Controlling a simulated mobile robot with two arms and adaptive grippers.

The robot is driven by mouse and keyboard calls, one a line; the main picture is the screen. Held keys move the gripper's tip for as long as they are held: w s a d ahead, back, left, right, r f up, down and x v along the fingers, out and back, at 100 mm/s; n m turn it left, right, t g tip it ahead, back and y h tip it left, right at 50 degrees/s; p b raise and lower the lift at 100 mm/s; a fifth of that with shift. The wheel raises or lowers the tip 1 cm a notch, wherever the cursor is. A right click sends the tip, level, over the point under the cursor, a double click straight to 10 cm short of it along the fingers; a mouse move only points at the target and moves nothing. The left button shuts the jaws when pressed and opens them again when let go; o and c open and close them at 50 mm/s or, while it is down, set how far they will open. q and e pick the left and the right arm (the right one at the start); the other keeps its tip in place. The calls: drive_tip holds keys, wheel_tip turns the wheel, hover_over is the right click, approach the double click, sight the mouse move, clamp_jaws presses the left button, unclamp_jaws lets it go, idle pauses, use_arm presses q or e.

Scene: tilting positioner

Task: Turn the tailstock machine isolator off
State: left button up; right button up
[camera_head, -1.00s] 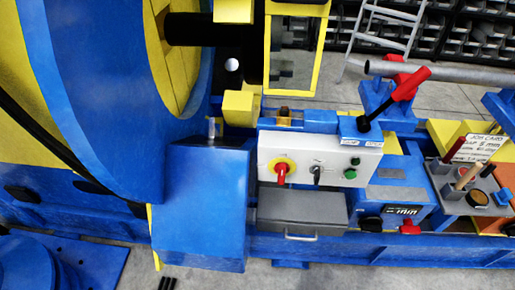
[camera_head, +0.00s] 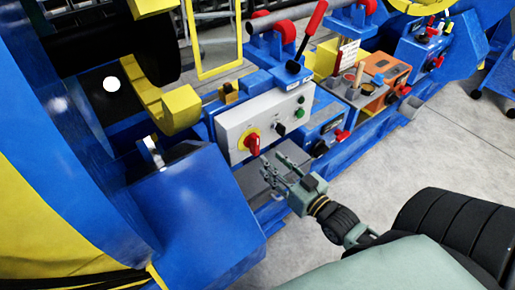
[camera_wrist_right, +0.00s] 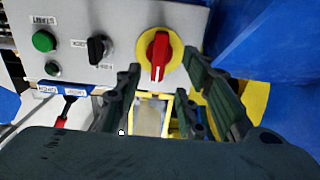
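The isolator is a red rotary handle on a yellow disc (camera_head: 252,143), on the front of a light grey control box (camera_head: 228,127). In the right wrist view the red handle (camera_wrist_right: 159,57) stands about upright in the picture. My right gripper (camera_head: 273,168) is open and empty, just in front of the box and below and right of the isolator in the head view. In the right wrist view its two fingers (camera_wrist_right: 163,70) are spread, with the handle ahead between their tips, apart from them. My left gripper is not in view.
A black selector switch (camera_head: 279,129) and green buttons (camera_head: 300,112) sit beside the isolator. A red-handled lever (camera_head: 314,20) rises behind the box. A large blue housing (camera_head: 195,210) stands close at the left. Open floor is at right.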

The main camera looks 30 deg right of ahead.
sight(258, 146)
drive_tip(key=w, duration=0.1)
drive_tip(key=w+r, duration=0.1)
drive_tip(key=shift+w, duration=0.4)
drive_tip(key=w, duration=0.3)
drive_tip(key=shift+w+a, duration=0.15)
drive_tip(key=shift+w, duration=0.25)
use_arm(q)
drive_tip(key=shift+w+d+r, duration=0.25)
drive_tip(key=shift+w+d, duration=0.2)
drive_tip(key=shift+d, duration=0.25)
use_arm(e)
drive_tip(key=shift+w+f, duration=0.1)
drive_tip(key=shift+w, duration=0.55)
drive_tip(key=shift+a, duration=0.1)
drive_tip(key=shift+c, duration=0.5)
drive_tip(key=c, duration=0.5)
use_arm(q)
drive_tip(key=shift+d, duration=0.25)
use_arm(e)
clamp_jaws()
